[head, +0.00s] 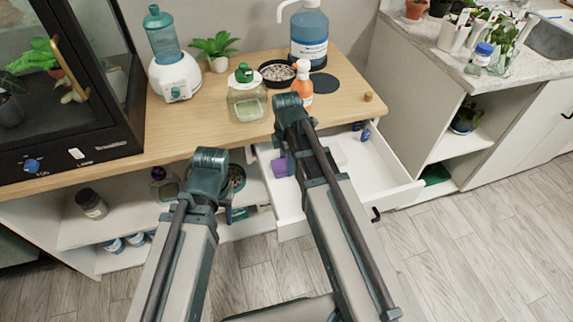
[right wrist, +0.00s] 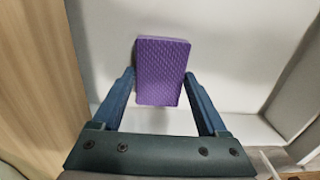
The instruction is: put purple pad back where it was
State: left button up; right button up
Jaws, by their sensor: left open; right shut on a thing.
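The purple pad (head: 283,167) shows in the head view inside the open white drawer (head: 383,193), near its left side, partly hidden by my right arm. My right gripper (right wrist: 160,73) is shut on the pad, one blue finger on each side of it. The purple pad (right wrist: 162,88) has a ribbed face toward the right wrist camera, with the white drawer floor behind it. I cannot tell whether it touches the floor. My left gripper (head: 228,206) is open, low in front of the shelves left of the drawer, mostly hidden behind its own arm.
On the wooden counter (head: 215,125) above the drawer stand an orange spray bottle (head: 301,85), a green-capped jar (head: 246,100) and a blue jug (head: 309,35). A small blue item (head: 366,133) is at the drawer's back. The drawer's right half is mostly clear.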

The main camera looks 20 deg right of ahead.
jog(key=o, duration=0.9)
notch_tip(320, 180, up, 12)
jog(key=p, duration=1.2)
jog(key=s+a+m+h, duration=0.1)
jog(key=s+a+m, duration=0.9)
jog(key=s+m, duration=0.4)
jog(key=shift+s+a+m, duration=0.2)
jog(key=shift+a+m, duration=0.05)
jog(key=shift+m, duration=0.05)
jog(key=shift+r, duration=0.25)
